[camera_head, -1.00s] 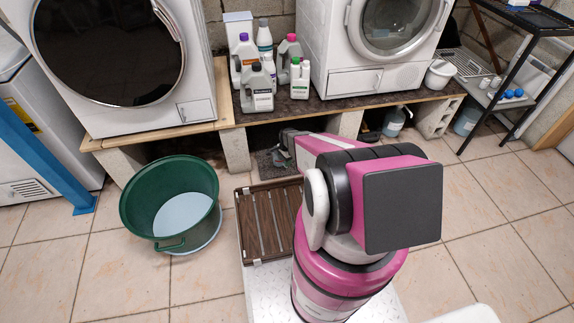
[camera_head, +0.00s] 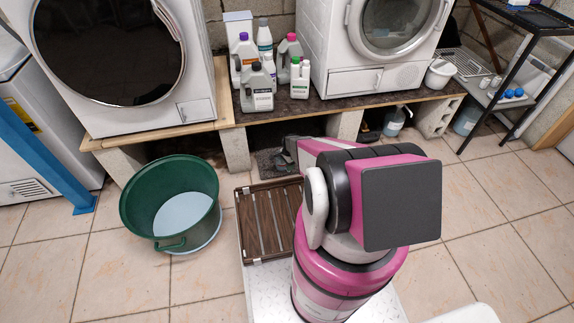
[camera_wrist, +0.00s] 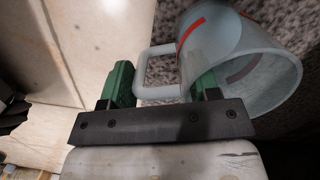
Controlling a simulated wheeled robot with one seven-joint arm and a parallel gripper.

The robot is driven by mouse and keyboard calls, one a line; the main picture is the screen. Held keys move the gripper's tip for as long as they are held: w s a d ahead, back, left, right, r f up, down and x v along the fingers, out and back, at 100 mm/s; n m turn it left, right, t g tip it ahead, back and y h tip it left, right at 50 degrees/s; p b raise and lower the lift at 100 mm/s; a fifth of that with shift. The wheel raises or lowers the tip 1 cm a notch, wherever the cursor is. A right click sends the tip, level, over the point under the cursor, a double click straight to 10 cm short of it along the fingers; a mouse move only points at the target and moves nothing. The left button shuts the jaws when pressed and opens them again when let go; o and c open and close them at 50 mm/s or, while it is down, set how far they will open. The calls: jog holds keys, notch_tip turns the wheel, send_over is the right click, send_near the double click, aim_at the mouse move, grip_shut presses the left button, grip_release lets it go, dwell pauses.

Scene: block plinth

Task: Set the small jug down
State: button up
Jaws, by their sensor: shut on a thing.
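The small jug (camera_wrist: 245,65) is translucent with red marks, and it shows in the wrist view at the upper right. It lies tilted in that picture, its open rim towards the right. Its squared handle (camera_wrist: 143,75) sits between the two green fingers of my gripper (camera_wrist: 162,88). My gripper is shut on the jug at the handle side. Speckled grey matting (camera_wrist: 150,20) shows behind the jug; I cannot tell whether the jug touches it. In the head view my arm hides most of the gripper and jug, near the front of the plinth.
The plinth (camera_head: 205,127) is a board on blocks bearing white machines and several bottles (camera_head: 258,85). A dark mat (camera_head: 270,161) lies on the floor below it. A green tub (camera_head: 140,205) stands left.

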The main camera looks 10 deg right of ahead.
jog(key=o, duration=1.2)
jog(key=shift+o, duration=0.2)
notch_tip(320, 180, up, 12)
jog(key=d, duration=0.1)
jog(key=s+a+r+n, duration=0.1)
jog(key=s+r+n, duration=0.3)
jog(key=s+r, duration=0.3)
jog(key=s+a+r+n, duration=0.2)
jog(key=s+r+n, duration=0.3)
jog(key=r, duration=1.2)
jog(key=s+a+r+n+h, duration=0.1)
jog(key=s+r+n, duration=0.3)
jog(key=s+r, duration=0.4)
notch_tip(320, 180, up, 4)
jog(key=shift+s+a+f+n+t, duration=0.1)
jog(key=shift+s+a+n+t, duration=0.2)
jog(key=shift+a+n, duration=0.1)
